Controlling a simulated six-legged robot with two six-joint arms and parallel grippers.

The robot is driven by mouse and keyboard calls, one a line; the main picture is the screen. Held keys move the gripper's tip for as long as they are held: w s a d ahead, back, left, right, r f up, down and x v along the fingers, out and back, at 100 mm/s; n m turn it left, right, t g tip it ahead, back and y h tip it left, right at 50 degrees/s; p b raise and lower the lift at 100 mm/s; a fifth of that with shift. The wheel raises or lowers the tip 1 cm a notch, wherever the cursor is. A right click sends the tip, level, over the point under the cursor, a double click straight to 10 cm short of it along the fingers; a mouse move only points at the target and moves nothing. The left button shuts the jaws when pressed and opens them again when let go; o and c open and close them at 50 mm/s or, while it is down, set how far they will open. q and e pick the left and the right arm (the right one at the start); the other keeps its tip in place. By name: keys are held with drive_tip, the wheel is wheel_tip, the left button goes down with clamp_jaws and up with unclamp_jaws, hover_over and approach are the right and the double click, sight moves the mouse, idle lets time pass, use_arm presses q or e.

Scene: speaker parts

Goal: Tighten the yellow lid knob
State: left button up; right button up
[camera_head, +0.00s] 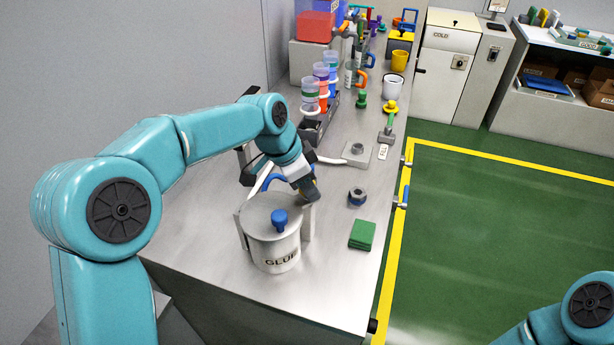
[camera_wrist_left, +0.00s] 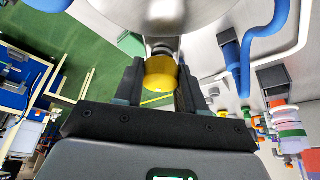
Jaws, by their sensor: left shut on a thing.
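The glue pot (camera_head: 272,252) stands near the front of the steel bench, marked GLUE, with a lid (camera_head: 262,212) and a blue knob (camera_head: 280,217) on top. My left gripper (camera_head: 311,196) is at the pot's far right edge. In the left wrist view, the yellow knob (camera_wrist_left: 160,78) sits between the fingers of my left gripper (camera_wrist_left: 158,88), which is shut on it. A metal stem (camera_wrist_left: 163,46) joins the knob to the pot's rim side. In the head view the knob is hidden by the gripper. My right arm enters at the lower right; its gripper is out of frame.
A dark nut-like part (camera_head: 357,196) and a green block (camera_head: 362,235) lie right of the pot. A grey plate (camera_head: 356,155) with a fitting lies behind. A rack of coloured cups (camera_head: 320,88) stands farther back. The bench's right front is mostly clear.

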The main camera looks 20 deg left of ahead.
use_arm(q)
drive_tip(key=m, duration=0.1)
drive_tip(key=m+g+p, duration=0.1)
drive_tip(key=m, duration=0.1)
drive_tip(key=m+p, duration=0.1)
drive_tip(key=shift+w+r+g+h, duration=0.1)
drive_tip(key=shift+r+g+h, duration=0.2)
drive_tip(key=shift+h, duration=0.1)
drive_tip(key=shift+f+m+g+p, duration=0.15)
drive_tip(key=shift+m+g+p, duration=0.65)
drive_tip(key=shift+m, duration=1.2)
drive_tip(key=o, duration=1.1)
drive_tip(key=shift+f, duration=0.1)
drive_tip(key=shift+c, duration=0.2)
drive_tip(key=shift+a+r, duration=0.15)
drive_tip(key=shift+r, duration=0.2)
drive_tip(key=p+v, duration=0.3)
drive_tip(key=v, duration=1.2)
drive_tip(key=shift+s+r, duration=0.2)
drive_tip(key=shift+r, duration=0.1)
